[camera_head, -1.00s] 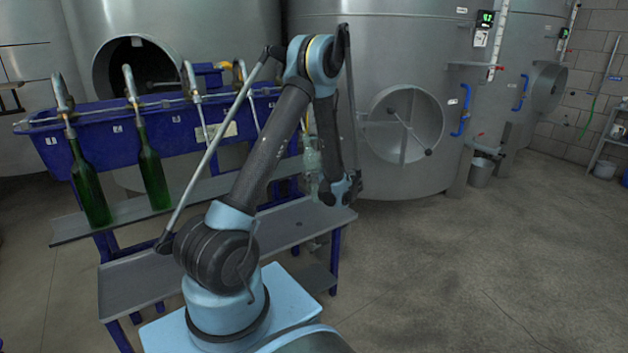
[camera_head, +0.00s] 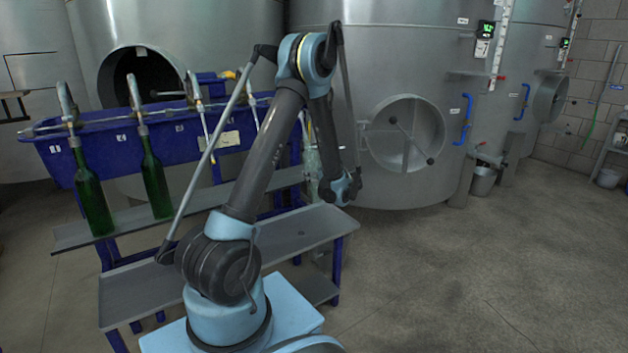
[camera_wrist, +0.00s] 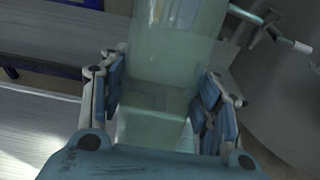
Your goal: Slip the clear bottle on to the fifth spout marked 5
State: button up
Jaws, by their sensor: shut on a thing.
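The clear bottle (camera_wrist: 172,45) is upright or nearly so between the fingers of my gripper (camera_wrist: 160,98), which is shut on it in the wrist view. In the head view a strip of the clear bottle (camera_head: 312,168) shows behind my arm, at the right end of the filler. The blue filler trough (camera_head: 95,155) carries a row of spouts with small number tags, too small to read surely. A spout at the right end is mostly hidden behind my arm, so I cannot tell how the bottle's mouth lies to it.
Green bottles (camera_head: 92,200) and (camera_head: 155,182) hang on the two leftmost spouts, above a grey shelf (camera_head: 130,222). A lower grey tray table (camera_head: 150,285) stands before my base. A large steel tank (camera_head: 385,60) is close behind at right. Open floor lies at right.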

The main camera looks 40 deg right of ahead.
aim_at(309, 145)
jog(key=shift+w+d+r, duration=0.1)
jog(key=shift+w+r, duration=0.8)
jog(key=shift+r, duration=1.05)
jog(key=shift+w+d+r, duration=0.1)
jog(key=shift+w+r, duration=0.8)
jog(key=shift+r, duration=1.05)
jog(key=shift+w+r, duration=0.9)
jog(key=shift+r, duration=1.05)
jog(key=w+f+t, duration=0.3)
jog(key=w, duration=0.3)
jog(key=shift+d+f, duration=0.25)
jog(key=shift+f, duration=0.05)
jog(key=shift+s+f, duration=0.15)
jog(key=shift+f, duration=0.75)
jog(key=o, duration=1.5)
jog(key=shift+s, duration=0.15)
jog(key=s, duration=0.7)
jog(key=s+a, duration=0.1)
jog(key=s, duration=0.3)
jog(key=shift+s+f, duration=0.1)
jog(key=shift+s, duration=0.25)
